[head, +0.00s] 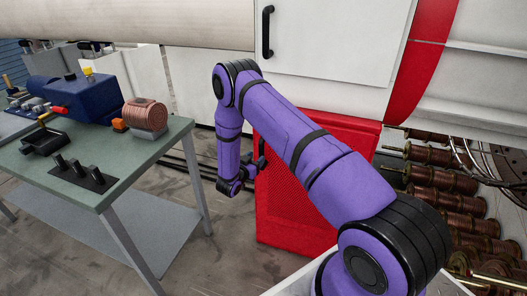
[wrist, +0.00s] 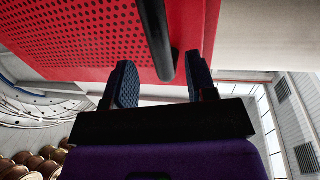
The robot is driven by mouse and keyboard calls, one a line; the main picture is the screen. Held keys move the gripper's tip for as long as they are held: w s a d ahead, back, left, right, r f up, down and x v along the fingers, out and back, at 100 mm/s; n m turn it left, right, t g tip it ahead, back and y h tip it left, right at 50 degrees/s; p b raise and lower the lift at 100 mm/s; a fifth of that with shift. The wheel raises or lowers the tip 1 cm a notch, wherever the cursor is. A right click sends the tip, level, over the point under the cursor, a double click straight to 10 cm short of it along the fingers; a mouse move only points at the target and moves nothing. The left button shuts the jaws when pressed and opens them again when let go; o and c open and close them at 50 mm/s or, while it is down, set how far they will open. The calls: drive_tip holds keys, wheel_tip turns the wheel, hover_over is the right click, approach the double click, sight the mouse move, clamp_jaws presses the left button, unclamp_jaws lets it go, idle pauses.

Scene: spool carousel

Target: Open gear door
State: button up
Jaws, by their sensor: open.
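The gear door appears to be the red perforated panel (head: 284,205) low on the white machine; it fills the upper left of the wrist view (wrist: 75,35). It looks closed, but my arm covers part of it. Its dark bar handle (wrist: 155,35) runs down the panel in the wrist view. My gripper (head: 257,168) is at the panel's left side in the head view. In the wrist view my gripper (wrist: 163,84) is open, with one finger on each side of the handle's near end. I cannot tell whether either finger touches it.
A green workbench (head: 160,150) with a blue machine (head: 75,97) and a copper spool (head: 146,115) stands at left. A white door (head: 335,40) with a black handle (head: 267,32) is above. Several copper spools (head: 440,180) fill racks at right.

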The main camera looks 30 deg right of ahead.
sight(260, 154)
drive_tip(key=x, duration=0.6)
drive_tip(key=shift+w+d, duration=0.2)
drive_tip(key=shift+d, duration=0.2)
drive_tip(key=shift+c, duration=0.3)
clamp_jaws()
